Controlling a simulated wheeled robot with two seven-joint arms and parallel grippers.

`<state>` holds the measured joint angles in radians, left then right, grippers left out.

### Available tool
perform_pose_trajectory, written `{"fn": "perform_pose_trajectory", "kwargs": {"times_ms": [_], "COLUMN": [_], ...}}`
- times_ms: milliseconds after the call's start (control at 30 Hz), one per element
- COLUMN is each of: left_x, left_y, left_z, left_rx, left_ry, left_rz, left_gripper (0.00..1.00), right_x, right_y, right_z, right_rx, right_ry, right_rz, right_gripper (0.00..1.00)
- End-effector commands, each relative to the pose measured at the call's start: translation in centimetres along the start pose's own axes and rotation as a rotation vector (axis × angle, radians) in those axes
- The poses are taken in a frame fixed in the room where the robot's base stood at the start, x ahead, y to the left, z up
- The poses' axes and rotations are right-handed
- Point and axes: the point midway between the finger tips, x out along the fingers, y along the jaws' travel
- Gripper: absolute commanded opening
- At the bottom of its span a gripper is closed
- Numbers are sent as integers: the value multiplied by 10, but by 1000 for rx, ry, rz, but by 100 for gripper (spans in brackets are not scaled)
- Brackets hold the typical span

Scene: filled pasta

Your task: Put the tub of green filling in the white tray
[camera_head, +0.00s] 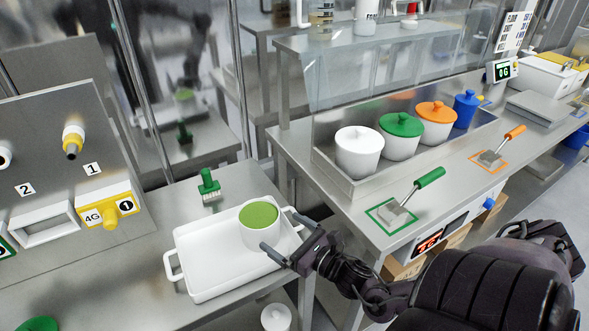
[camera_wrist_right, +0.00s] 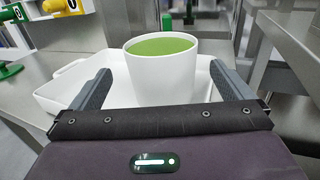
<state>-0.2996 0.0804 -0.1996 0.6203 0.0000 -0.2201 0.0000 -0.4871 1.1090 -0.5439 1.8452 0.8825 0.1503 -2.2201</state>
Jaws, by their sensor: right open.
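A white tub with green filling (camera_head: 258,223) stands at the right part of the white tray (camera_head: 205,281) in the head view. In the right wrist view the tub (camera_wrist_right: 162,78) is upright between the spread fingers, with the white tray (camera_wrist_right: 52,97) around and behind it. My right gripper (camera_head: 281,242) is open at the tray's near right edge. Its fingers reach to either side of the tub, and gaps show between them and the tub's wall. Whether the tub's base rests on the tray floor is hidden. My left gripper is not in view.
A filling machine (camera_head: 75,170) is at the left. To the right, a metal bin (camera_head: 352,185) holds several lidded tubs, beside a green-handled scraper (camera_head: 412,199).

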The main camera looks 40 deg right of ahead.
Motion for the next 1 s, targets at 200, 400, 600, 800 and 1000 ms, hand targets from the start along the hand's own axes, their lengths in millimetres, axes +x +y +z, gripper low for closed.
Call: {"fn": "perform_pose_trajectory", "kwargs": {"times_ms": [200, 400, 600, 800, 1000], "left_x": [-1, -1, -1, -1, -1], "left_y": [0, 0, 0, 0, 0], "left_z": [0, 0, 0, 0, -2], "left_rx": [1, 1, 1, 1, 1], "left_ry": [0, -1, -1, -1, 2], "left_rz": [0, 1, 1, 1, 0], "left_gripper": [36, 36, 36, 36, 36], "right_x": [-24, -28, -28, -28, -28], "right_y": [0, 0, 0, 0, 0], "right_z": [0, 0, 0, 0, 0], "right_rx": [-1, 0, 0, 0, 0], "right_ry": [0, -1, -1, -1, 0], "right_rz": [1, 0, 0, 0, 0], "right_gripper": [100, 100, 100, 100, 100]}}
